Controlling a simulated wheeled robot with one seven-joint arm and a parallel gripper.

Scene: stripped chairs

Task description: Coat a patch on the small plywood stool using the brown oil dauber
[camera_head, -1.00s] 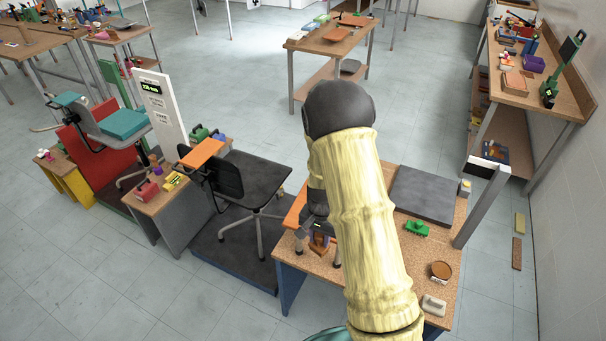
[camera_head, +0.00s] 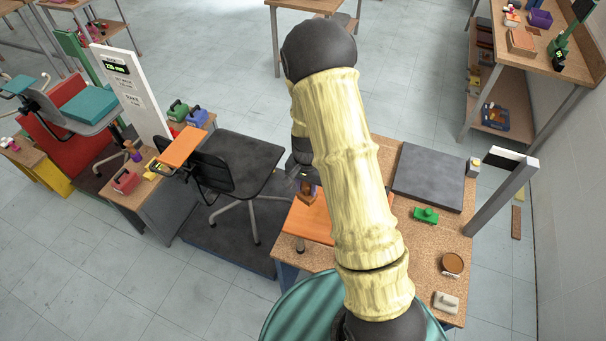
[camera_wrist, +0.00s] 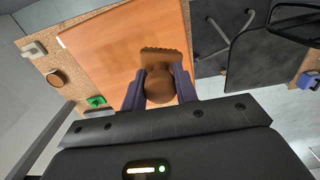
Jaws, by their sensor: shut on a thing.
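My gripper (camera_wrist: 160,92) is shut on the brown oil dauber (camera_wrist: 158,78), whose rounded handle sits between the two fingers. The dauber's flat, ridged brown head points away from my wrist, over the orange-brown stool top. The small plywood stool (camera_wrist: 115,45) fills the upper middle of the wrist view; it also shows in the head view (camera_head: 306,222), partly behind my arm. In the head view the dauber (camera_head: 307,193) is a small brown shape under my gripper (camera_head: 303,180). I cannot tell whether the dauber touches the stool top.
The stool stands on a cork-topped bench (camera_head: 425,240). On it are a dark grey slab (camera_head: 428,177), a green block (camera_head: 426,215), a round brown-topped tin (camera_head: 452,264) and a pale block (camera_head: 445,302). A black office chair (camera_head: 240,165) stands to the left. A grey post rises at right.

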